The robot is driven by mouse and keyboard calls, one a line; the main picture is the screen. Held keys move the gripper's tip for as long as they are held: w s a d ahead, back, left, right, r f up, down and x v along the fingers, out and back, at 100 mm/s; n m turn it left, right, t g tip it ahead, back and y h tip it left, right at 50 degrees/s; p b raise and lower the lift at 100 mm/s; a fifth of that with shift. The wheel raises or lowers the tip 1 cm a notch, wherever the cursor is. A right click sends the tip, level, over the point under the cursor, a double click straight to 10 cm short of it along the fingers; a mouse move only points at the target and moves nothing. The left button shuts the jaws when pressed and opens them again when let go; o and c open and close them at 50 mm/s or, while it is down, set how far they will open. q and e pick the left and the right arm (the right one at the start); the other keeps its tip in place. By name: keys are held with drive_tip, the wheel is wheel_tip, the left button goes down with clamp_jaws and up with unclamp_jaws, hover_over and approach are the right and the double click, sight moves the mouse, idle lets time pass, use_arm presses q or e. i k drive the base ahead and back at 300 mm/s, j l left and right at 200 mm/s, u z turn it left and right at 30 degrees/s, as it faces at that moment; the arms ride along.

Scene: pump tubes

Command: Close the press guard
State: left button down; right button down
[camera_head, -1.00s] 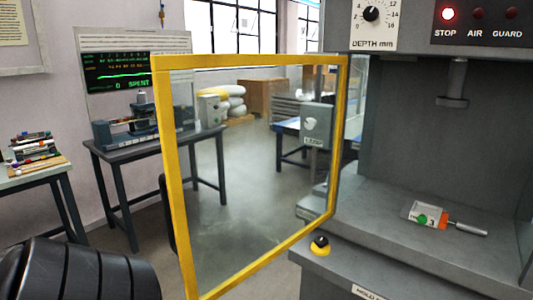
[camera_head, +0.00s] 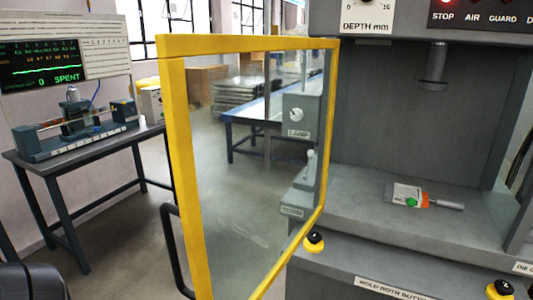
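The press guard is a clear panel in a yellow frame (camera_head: 178,165), swung open on the left side of the press (camera_head: 410,110). Its right edge meets the press and its left edge stands out toward me. A black handle (camera_head: 172,245) sticks out at its lower left edge. The press opening is uncovered, with a ram (camera_head: 433,68) above and a small item with green and orange parts (camera_head: 412,197) on the bed. Neither gripper shows; a dark ribbed part of mine is at the lower left corner.
Two push buttons on yellow bases stand at the press front, one black button (camera_head: 314,241) beside the guard and another (camera_head: 500,289) at lower right. A table (camera_head: 95,148) with a device and a screen stands at left. Open floor shows between table and guard.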

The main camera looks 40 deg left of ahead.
sight(171, 48)
drive_tip(key=k+j, duration=0.1)
drive_tip(key=j, duration=0.75)
drive_tip(key=k+j, duration=0.15)
drive_tip(key=j, duration=0.25)
drive_tip(key=k+j, duration=0.1)
drive_tip(key=j, duration=0.35)
